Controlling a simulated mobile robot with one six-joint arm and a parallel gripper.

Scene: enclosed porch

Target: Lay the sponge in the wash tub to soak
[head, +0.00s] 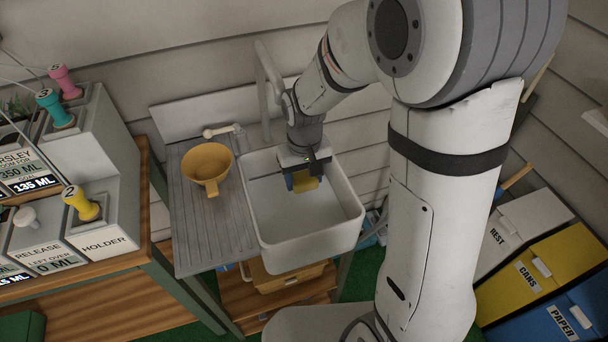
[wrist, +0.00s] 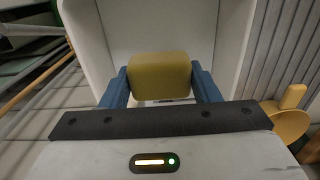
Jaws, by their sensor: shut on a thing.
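The yellow sponge (wrist: 160,72) is between the blue fingers of my gripper (wrist: 160,85) in the wrist view. My gripper is shut on it. In the head view, my gripper (head: 303,182) and the sponge (head: 306,184) are over the back part of the white wash tub (head: 345,225), within its outline. I cannot tell whether the sponge touches the tub floor. The rest of the tub looks empty. The tub also shows behind the sponge in the wrist view (wrist: 150,25).
A dispenser shelf (head: 110,165) is at far left. Bins marked rest (head: 520,235), cans (head: 545,275) and paper (head: 560,315) stand at the right.

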